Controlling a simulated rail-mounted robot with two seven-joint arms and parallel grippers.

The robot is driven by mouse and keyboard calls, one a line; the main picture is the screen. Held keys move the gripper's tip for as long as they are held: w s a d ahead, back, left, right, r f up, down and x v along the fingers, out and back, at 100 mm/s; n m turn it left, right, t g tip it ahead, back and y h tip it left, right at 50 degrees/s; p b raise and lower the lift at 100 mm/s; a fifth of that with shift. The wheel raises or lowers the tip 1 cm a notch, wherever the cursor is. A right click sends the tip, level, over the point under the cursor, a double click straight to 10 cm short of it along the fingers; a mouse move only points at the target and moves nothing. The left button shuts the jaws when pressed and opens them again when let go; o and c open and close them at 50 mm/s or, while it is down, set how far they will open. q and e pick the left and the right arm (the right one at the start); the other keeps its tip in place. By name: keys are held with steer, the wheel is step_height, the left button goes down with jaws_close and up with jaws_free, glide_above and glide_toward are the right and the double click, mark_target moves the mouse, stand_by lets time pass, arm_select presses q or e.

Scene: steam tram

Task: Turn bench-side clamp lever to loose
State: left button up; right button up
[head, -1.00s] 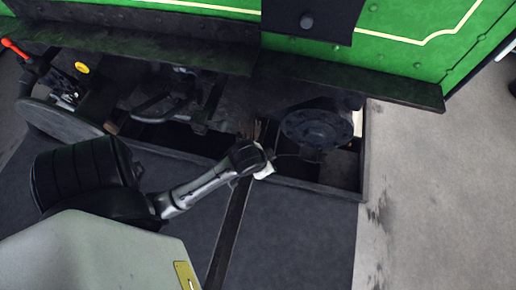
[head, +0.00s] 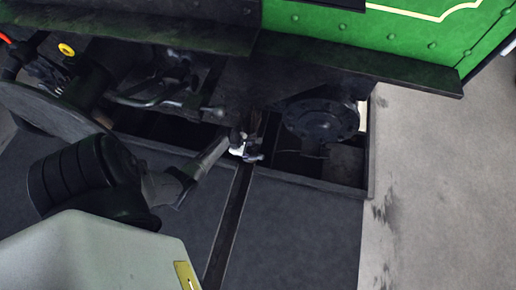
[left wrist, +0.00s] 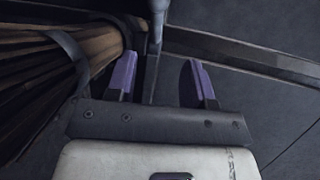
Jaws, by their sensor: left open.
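My left gripper (head: 243,148) reaches from the left over the opening in the floor below the tram's dark sill. In the left wrist view my left gripper (left wrist: 162,60) is open, with its two purple finger pads apart. A grey metal rod (left wrist: 155,25), perhaps the clamp lever, runs down from the top edge between the fingers, nearer the left one. I cannot tell whether either pad touches it. In the head view a grey lever with a rounded end (head: 212,112) lies just above and left of the gripper. The lever's setting cannot be read. My right gripper is not in view.
A brown ribbed bundle (left wrist: 45,60) lies close to the left finger. A dark round flange (head: 323,118) hangs right of the gripper. The dark sill (head: 360,75) overhangs the opening. The dark floor panel (head: 290,230) in front is clear.

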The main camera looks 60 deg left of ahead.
mark_target(257, 157)
arm_select(q)
steer(key=shift+n, duration=0.8)
steer(key=b+x, duration=1)
steer(key=x, duration=0.2)
steer(key=shift+w+a+f, duration=0.1)
steer(key=shift+w+f, duration=0.05)
steer(key=shift+f, duration=0.05)
steer(key=shift+w+f+b, duration=0.35)
steer(key=shift+f+b, duration=0.2)
steer(key=shift+f, duration=0.05)
steer(key=c, duration=0.3)
jaws_close()
